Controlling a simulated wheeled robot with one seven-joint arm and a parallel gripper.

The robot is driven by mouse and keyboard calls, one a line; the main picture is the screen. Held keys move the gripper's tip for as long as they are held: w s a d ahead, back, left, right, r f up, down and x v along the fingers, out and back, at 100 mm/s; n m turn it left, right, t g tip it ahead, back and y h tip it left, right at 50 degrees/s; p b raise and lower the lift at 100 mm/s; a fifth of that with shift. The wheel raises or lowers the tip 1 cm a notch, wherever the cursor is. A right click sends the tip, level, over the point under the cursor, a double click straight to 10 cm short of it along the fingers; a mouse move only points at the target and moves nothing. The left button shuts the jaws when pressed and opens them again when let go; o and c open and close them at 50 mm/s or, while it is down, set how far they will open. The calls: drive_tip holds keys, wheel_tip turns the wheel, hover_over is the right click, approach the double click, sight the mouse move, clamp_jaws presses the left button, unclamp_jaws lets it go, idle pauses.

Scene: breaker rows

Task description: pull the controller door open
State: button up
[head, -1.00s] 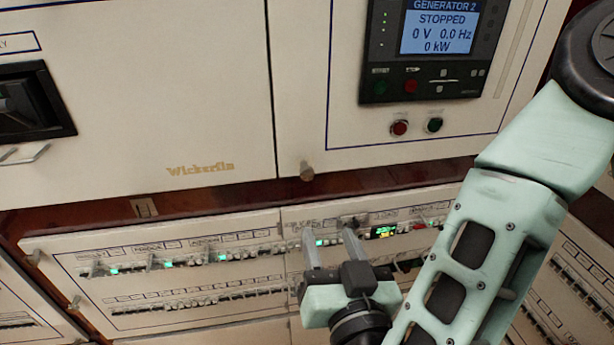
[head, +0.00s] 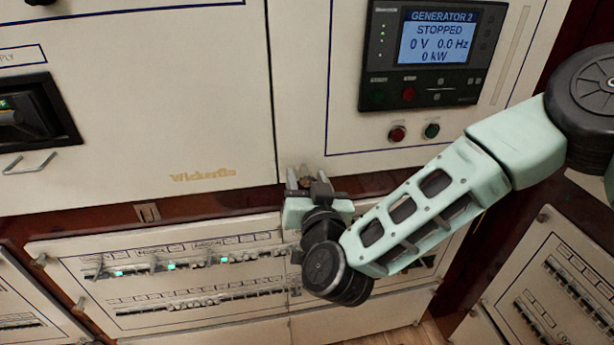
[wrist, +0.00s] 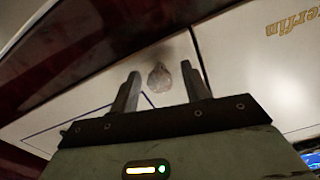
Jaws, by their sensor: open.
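The controller door (head: 350,165) is the cream panel at the upper right in the head view, with the lit "GENERATOR 2" display (head: 438,37). It looks shut, level with the panel beside it. Its small round knob (wrist: 160,77) shows in the wrist view between the two fingers, near their tips. My gripper (head: 306,174) is open at the door's lower left corner, with a finger on each side of the knob. Neither finger visibly touches the knob. In the head view the fingers partly hide the knob. The wrist view also shows my gripper (wrist: 160,82).
A cream "Wickerfin" panel (head: 180,120) adjoins on the left, with a black switch (head: 30,110) and wire handle. Below a dark red rail (head: 380,182) are breaker rows (head: 180,262), partly behind my arm. More breaker panels (head: 545,280) stand at the right.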

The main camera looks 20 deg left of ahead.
drive_tip(key=shift+w+a, duration=0.15)
drive_tip(key=shift+w, duration=0.15)
clamp_jaws()
idle(1.3)
